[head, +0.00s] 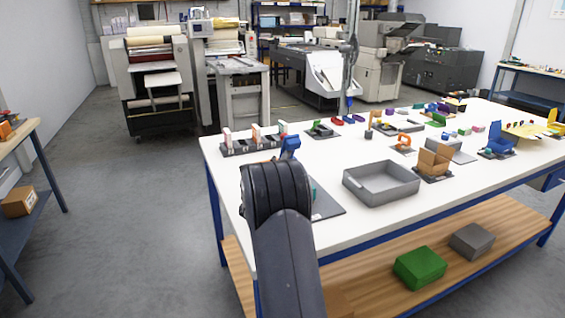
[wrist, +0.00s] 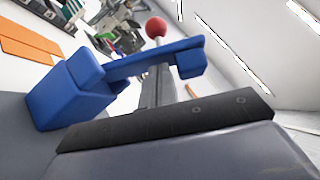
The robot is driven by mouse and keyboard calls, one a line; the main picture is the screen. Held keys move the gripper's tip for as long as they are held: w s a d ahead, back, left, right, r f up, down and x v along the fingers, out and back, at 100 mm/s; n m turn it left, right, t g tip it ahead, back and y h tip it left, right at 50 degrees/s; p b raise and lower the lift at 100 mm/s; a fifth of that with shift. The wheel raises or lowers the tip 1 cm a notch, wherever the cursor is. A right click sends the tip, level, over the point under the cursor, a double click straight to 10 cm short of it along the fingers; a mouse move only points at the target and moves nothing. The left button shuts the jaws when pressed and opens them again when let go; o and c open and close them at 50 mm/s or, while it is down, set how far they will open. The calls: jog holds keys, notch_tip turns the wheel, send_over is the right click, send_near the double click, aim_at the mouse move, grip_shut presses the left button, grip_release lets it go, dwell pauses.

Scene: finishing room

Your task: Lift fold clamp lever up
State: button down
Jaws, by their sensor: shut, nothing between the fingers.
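A blue clamp (wrist: 70,95) stands on a grey plate in the wrist view, with a blue arm reaching right from its block. A grey bar with a red ball knob (wrist: 156,28) shows behind that arm and looks like the lever; its foot is hidden. My gripper (wrist: 170,122) is shut and empty across the lower part of the wrist view, close in front of the clamp. I cannot tell whether it touches it. In the head view a blue part (head: 290,143), likely the clamp, shows just past my arm, which hides the gripper.
The white table (head: 375,225) carries a grey tray (head: 382,183) right of my arm. An orange box-like fixture (head: 434,160) stands beyond it, and a rack (head: 252,145) stands behind my arm. Open floor lies left of the table.

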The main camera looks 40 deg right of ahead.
jog(key=shift+r, duration=0.1)
jog(key=r+n+y+p, duration=0.1)
jog(key=p, duration=0.2)
jog(key=w+n+y+p, duration=0.1)
jog(key=p, duration=0.2)
jog(key=shift+w+d+r, duration=0.15)
jog(key=shift+w+r, duration=0.05)
jog(key=shift+r, duration=0.2)
jog(key=shift+w+f+n+g+p, duration=0.2)
jog(key=shift+n+g+p, duration=0.15)
jog(key=shift+p, duration=0.2)
